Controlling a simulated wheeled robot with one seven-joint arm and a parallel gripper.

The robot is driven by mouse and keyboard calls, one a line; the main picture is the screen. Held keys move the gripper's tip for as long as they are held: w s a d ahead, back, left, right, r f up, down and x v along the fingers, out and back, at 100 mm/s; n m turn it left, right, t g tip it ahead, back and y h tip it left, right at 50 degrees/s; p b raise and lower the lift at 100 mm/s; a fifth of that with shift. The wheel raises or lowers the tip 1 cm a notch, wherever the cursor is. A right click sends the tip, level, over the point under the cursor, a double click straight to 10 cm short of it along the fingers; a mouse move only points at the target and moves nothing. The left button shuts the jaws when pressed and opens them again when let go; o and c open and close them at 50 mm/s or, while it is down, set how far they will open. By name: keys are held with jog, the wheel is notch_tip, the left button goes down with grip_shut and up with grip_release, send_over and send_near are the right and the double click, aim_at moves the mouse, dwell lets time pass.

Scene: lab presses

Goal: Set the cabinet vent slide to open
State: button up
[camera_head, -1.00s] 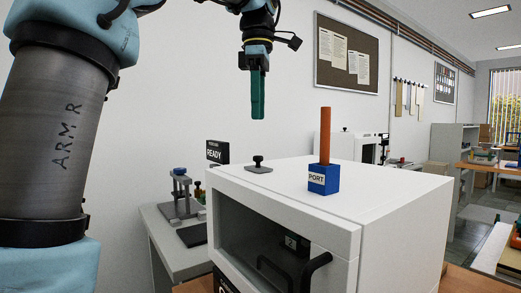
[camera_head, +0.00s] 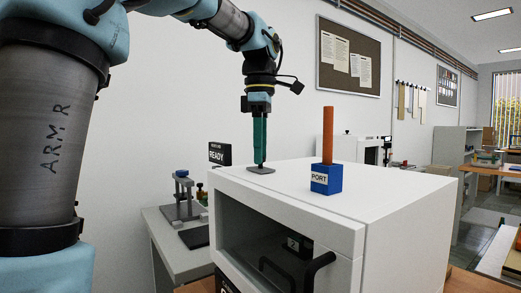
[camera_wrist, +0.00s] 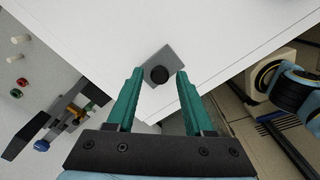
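The vent slide is a small grey plate (camera_head: 262,171) on top of the white cabinet (camera_head: 400,195), near its back left edge. In the wrist view its black round knob (camera_wrist: 159,75) stands on the grey plate (camera_wrist: 171,54). My gripper (camera_head: 260,160) points straight down over the plate, and its green fingers hide the knob in the head view. In the wrist view my gripper (camera_wrist: 160,71) is open, with the knob between the fingertips and a gap on each side. No open or closed marking is readable.
A blue block marked PORT (camera_head: 326,180) with an upright orange rod (camera_head: 327,135) stands on the cabinet top, right of my gripper. A READY sign (camera_head: 219,154) stands behind left. A side bench with a small press (camera_head: 181,198) is at left. The cabinet top's right side is clear.

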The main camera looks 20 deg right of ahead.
grip_shut()
dwell(1.2)
